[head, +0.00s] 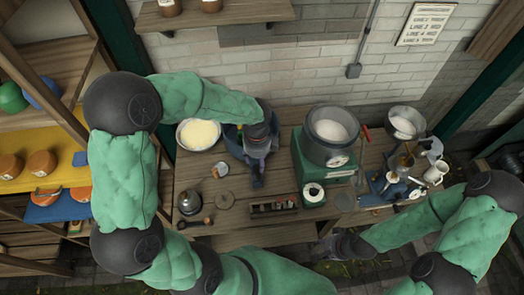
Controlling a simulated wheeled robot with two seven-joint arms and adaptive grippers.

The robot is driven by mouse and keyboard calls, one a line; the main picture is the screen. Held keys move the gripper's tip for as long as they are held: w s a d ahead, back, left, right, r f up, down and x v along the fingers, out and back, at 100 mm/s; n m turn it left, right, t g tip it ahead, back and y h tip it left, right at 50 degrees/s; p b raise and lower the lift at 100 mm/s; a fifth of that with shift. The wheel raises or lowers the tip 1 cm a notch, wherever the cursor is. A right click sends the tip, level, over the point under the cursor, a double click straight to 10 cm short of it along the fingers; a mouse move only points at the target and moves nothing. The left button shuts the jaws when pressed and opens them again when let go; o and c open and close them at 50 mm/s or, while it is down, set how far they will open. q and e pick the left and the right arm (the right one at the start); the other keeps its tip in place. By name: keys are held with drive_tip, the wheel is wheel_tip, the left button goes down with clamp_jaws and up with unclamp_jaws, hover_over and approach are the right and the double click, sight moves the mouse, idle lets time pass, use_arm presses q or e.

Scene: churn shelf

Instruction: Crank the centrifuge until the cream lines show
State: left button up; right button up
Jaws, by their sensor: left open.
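My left gripper (258,180) is open and reaches down over the workbench, left of the green machine. A round blue body (233,136) sits partly hidden under my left wrist. I cannot tell whether it is the centrifuge, or whether my fingers touch a crank. The green machine (299,160) carries a wide metal bowl (330,112) with pale contents and a round dial on its front. A red handle (365,133) shows at its right. My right gripper (346,245) is low at the bench's front edge, away from these things; its finger opening is unclear. No cream lines are legible.
A bowl of cream-coloured liquid (199,133) stands at the back left. A wooden rack of small bottles (273,208) lies at the front. A blue device (389,186), a metal bowl (405,121) and a white mug (434,176) crowd the right end. A shelf (30,180) stands left.

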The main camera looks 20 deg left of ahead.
sight(258, 170)
use_arm(q)
drive_tip(key=shift+s+f, duration=0.1)
drive_tip(key=shift+s, duration=0.25)
drive_tip(key=shift+s+f, duration=0.1)
drive_tip(key=shift+w+f+b, duration=0.35)
drive_tip(key=shift+f+b, duration=0.5)
drive_tip(key=shift+s+f+b, duration=0.2)
drive_tip(key=shift+f+b, duration=0.25)
drive_tip(key=shift+w+f+b, duration=0.1)
drive_tip(key=shift+f+b, duration=0.55)
drive_tip(key=shift+f, duration=0.1)
drive_tip(key=shift+f+b, duration=1.85)
drive_tip(key=shift+f, duration=0.15)
drive_tip(key=shift+r, duration=0.15)
use_arm(e)
wheel_tip(258, 170, down, 7)
drive_tip(key=shift+s+f, duration=0.15)
drive_tip(key=shift+s, duration=0.05)
use_arm(q)
drive_tip(key=shift+f, duration=0.3)
